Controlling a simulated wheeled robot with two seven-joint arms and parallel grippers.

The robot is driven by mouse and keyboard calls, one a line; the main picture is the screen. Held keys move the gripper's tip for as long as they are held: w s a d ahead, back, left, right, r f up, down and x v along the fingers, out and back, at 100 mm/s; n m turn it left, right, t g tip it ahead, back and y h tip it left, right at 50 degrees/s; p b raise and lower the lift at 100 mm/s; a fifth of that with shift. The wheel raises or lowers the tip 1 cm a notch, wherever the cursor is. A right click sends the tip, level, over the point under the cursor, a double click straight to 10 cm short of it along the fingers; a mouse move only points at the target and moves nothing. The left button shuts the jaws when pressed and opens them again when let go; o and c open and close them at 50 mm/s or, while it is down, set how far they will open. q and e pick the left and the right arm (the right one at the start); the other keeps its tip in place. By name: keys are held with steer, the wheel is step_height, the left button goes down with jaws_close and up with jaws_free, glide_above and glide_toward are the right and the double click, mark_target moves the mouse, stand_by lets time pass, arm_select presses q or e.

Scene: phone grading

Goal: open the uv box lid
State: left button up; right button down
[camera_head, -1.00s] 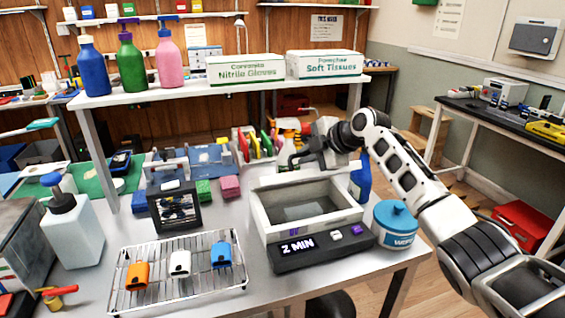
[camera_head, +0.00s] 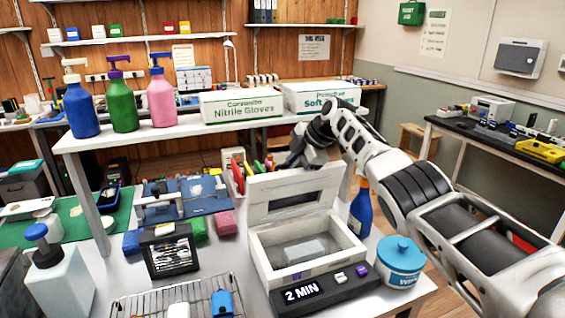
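The UV box (camera_head: 263,262) is a white open-topped box with a dark control strip (camera_head: 325,291) in front reading "2 MIN". Its lid (camera_head: 296,192) stands raised at the back edge, its inner face with a dark window toward me. The box's inside shows and holds a pale panel. My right gripper (camera_head: 304,158) is at the lid's top edge, coming in from the right. Its fingers are dark and partly hidden, so I cannot tell whether they touch or grip the lid. My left gripper is not in view.
A wire rack (camera_head: 145,308) with a white and a blue item is at the front. A blue-lidded wipes tub (camera_head: 398,262) stands right of the box, with a blue bottle (camera_head: 360,212) behind it. A shelf (camera_head: 180,130) with bottles and cartons spans above the table.

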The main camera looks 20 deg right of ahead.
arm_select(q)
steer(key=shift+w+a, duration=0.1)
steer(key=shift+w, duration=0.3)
arm_select(e)
steer(key=shift+w+g, duration=0.3)
steer(key=shift+w, duration=0.05)
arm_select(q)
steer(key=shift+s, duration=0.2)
arm_select(e)
steer(key=c, duration=1.8)
jaws_free()
steer(key=shift+o, duration=0.2)
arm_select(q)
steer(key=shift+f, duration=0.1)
arm_select(e)
steer(key=shift+s+d+r, duration=0.1)
arm_select(q)
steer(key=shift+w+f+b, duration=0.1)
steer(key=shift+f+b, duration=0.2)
steer(key=shift+b, duration=0.5)
arm_select(e)
steer(key=v, duration=1.5)
steer(key=shift+s+d+r, duration=0.15)
steer(key=shift+s+r, duration=0.1)
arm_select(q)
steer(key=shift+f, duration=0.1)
